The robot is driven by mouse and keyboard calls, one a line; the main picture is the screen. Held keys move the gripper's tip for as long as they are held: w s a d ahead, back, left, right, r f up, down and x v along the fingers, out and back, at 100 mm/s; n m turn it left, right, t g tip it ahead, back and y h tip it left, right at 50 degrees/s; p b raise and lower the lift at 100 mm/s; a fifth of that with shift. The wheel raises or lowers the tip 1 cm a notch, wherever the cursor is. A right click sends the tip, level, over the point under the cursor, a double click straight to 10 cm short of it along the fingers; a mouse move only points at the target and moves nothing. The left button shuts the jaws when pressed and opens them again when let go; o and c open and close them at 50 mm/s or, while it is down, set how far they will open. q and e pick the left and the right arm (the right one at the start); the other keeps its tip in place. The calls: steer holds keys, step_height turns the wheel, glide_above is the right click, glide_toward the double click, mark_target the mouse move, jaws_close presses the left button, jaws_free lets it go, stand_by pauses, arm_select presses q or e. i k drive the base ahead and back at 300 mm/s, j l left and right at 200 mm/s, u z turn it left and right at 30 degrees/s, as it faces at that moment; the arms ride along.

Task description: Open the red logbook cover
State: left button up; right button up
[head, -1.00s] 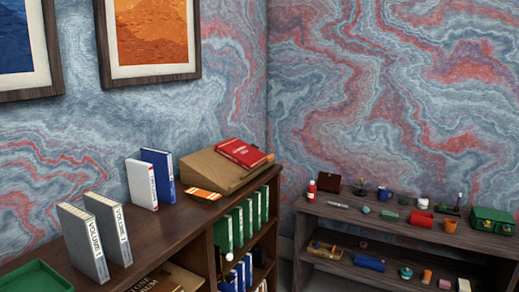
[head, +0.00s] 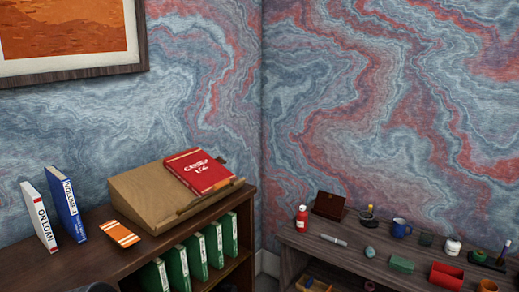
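The red logbook (head: 200,171) lies shut on the sloped top of a wooden book stand (head: 150,203), near its right side. Its red cover faces up and carries white lettering, partly readable as "LOG". The page edges show as a thin pale strip. A ledge runs along the stand's lower front edge, below the book. Neither of my grippers can be made out in the head view. A small dark shape at the bottom left edge is too cut off to identify.
The stand is on a dark wooden bookcase (head: 128,255) with green binders (head: 197,258) below. An orange-and-white card (head: 120,234), a white book (head: 39,216) and a blue book (head: 67,205) are left of the stand. A lower shelf (head: 340,253) at right holds small items, including a red bottle (head: 302,219).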

mark_target(200, 170)
steer(key=i+l, duration=0.95)
steer(key=l, duration=0.2)
steer(key=i+l, duration=0.45)
steer(key=l+u, duration=0.05)
